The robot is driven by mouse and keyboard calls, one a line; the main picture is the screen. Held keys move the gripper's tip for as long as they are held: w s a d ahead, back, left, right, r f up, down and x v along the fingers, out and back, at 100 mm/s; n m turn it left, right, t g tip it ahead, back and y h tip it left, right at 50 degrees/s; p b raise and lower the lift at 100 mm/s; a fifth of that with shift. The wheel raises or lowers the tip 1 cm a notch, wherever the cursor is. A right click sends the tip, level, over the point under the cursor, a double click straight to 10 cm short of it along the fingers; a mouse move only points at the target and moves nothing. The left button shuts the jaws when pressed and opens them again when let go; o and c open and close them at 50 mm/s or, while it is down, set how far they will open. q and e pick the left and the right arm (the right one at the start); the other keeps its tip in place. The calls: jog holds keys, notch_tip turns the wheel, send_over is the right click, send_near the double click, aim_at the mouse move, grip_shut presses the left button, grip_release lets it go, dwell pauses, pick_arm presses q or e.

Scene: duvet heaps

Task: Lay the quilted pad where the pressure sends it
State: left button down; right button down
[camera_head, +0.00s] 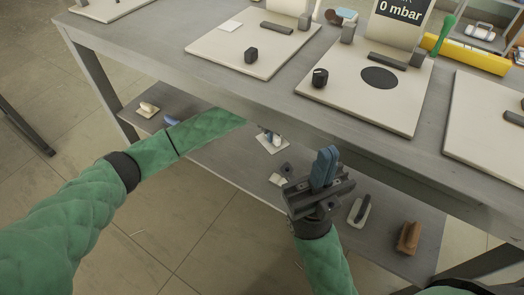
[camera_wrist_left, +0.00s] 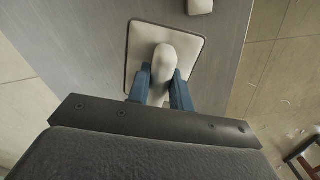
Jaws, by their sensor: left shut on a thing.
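My left gripper (camera_wrist_left: 160,90) has its blue fingers around a pale, rounded, smooth thing (camera_wrist_left: 165,58) standing on a pale square plate (camera_wrist_left: 141,44). This plate appears to be the one on the lower shelf in the head view (camera_head: 272,146); the table top hides most of my left gripper there. My right gripper (camera_head: 325,168) is in front of the table, its blue fingers together with nothing visible between them. A display (camera_head: 401,10) on the table reads "0 mbar".
The grey table has a left board (camera_head: 215,50), a middle board (camera_head: 350,95) with a black disc (camera_head: 379,77) and black knob (camera_head: 319,78), and a right board (camera_head: 480,130). The lower shelf holds a brown block (camera_head: 407,238) and a pale-handled tool (camera_head: 358,211).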

pick_arm(q)
jog(key=s+a+f, duration=0.1)
jog(key=a, duration=0.1)
jog(key=s+a+f, duration=0.1)
jog(key=a+f, duration=0.1)
jog(key=a, duration=0.1)
jog(key=s+a+f, duration=0.1)
jog(key=a+f, duration=0.1)
jog(key=a, duration=0.1)
jog(key=shift+a+f, duration=0.2)
jog(key=shift+f, duration=0.05)
jog(key=shift+a+f+b, duration=0.1)
jog(key=shift+f+b, duration=0.55)
jog(key=shift+f, duration=1.4)
jog(key=shift+f, duration=0.15)
jog(key=c, duration=1.3)
grip_release()
jog(key=shift+o, duration=0.2)
jog(key=shift+s, duration=0.1)
notch_tip(320, 180, up, 8)
jog(key=p, duration=0.1)
jog(key=shift+f, duration=0.1)
